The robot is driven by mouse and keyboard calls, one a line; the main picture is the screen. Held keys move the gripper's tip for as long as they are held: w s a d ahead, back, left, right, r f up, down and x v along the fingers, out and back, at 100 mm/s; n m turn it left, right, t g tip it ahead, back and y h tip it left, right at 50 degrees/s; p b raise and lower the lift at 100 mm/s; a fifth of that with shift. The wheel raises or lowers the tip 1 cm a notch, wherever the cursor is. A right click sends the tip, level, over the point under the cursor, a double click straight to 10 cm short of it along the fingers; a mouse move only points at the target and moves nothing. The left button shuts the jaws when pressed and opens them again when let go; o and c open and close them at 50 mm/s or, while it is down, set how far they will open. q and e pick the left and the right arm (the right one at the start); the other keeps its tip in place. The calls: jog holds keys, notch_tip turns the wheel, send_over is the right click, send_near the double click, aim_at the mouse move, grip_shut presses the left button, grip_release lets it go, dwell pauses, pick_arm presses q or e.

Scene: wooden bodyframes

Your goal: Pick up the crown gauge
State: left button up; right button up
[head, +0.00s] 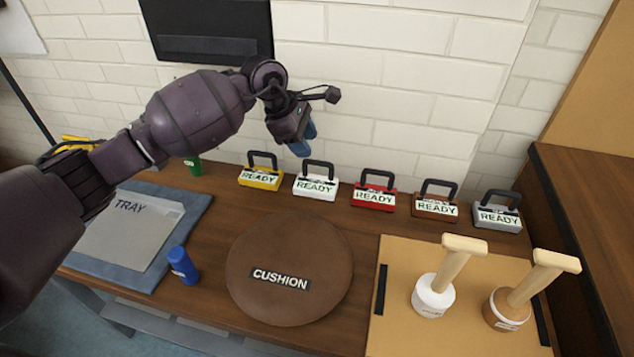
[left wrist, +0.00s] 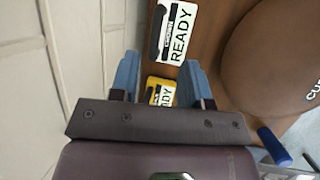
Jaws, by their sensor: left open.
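A row of block-shaped gauges with dark handles and READY labels stands along the wall: yellow (head: 260,175), white (head: 316,184), red (head: 375,196), brown (head: 436,206) and grey (head: 497,215). The small print naming each is too small to read surely, so I cannot tell which is the crown gauge. My left gripper (head: 304,140) is open and empty, above and behind the white gauge. In the left wrist view, the yellow gauge (left wrist: 161,92) shows between the blue fingers, partly hidden, and the white gauge (left wrist: 179,32) lies beyond them. My right gripper is out of view.
A round brown cushion (head: 290,252) lies in front of the row. A blue cylinder (head: 183,266) and a grey tray (head: 130,238) are at left, with a green object (head: 194,166) behind. Two wooden-handled tools stand on a tan board (head: 400,335) at right. The wall is close behind.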

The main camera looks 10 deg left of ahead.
aim_at(317, 161)
pick_arm(q)
jog(key=x, duration=0.5)
jog(key=b+x, duration=0.1)
jog(key=x, duration=0.1)
jog(key=shift+w+a+f, duration=0.15)
jog(key=shift+w+f, duration=0.2)
grip_shut()
jog(key=shift+r, duration=0.1)
